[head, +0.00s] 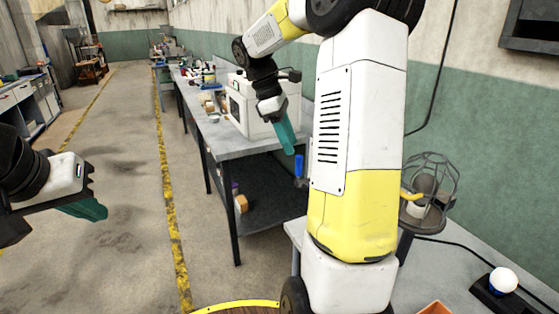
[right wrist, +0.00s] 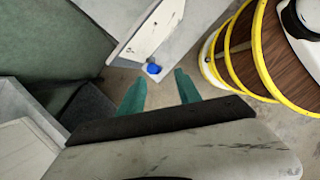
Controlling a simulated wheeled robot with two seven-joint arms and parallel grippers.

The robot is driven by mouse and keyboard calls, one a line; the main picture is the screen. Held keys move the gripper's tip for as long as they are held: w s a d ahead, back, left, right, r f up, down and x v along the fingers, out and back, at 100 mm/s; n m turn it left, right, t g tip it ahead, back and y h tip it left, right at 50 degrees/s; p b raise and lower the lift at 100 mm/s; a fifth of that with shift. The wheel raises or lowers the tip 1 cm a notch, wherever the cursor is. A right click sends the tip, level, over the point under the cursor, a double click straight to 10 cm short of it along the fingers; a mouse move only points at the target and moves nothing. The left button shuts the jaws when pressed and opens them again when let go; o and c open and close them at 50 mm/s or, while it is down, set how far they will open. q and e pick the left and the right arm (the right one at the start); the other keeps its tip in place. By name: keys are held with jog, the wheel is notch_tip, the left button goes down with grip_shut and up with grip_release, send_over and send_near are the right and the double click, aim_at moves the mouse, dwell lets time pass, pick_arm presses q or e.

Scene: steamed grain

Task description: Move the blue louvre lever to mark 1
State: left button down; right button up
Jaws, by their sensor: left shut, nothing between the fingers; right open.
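The blue lever (head: 299,165) stands upright at the near right end of the workbench, beside my large right arm link. In the right wrist view it shows as a small blue end (right wrist: 153,69) at the edge of a pale grey panel. My right gripper (head: 289,147) is open, its teal fingers pointing down just above and left of the lever. In the right wrist view the gripper (right wrist: 160,80) has the blue end beyond and between its fingertips, apparently not touching. I cannot make out mark 1. My left gripper (head: 90,209) is shut and empty at the far left.
A white box-like machine (head: 266,104) stands on the grey workbench (head: 232,145) behind my right gripper. A caged lamp-like object (head: 431,188) and a white ball on a black base (head: 502,281) are at the right. The floor left of the bench is clear.

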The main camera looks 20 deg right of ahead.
aim_at(299, 163)
jog(key=x, duration=0.2)
jog(key=w+x, duration=0.1)
jog(key=x, duration=0.5)
jog(key=shift+w+d+f, duration=0.15)
jog(key=shift+d+f, duration=0.05)
jog(key=shift+d, duration=0.15)
grip_shut()
dwell(1.1)
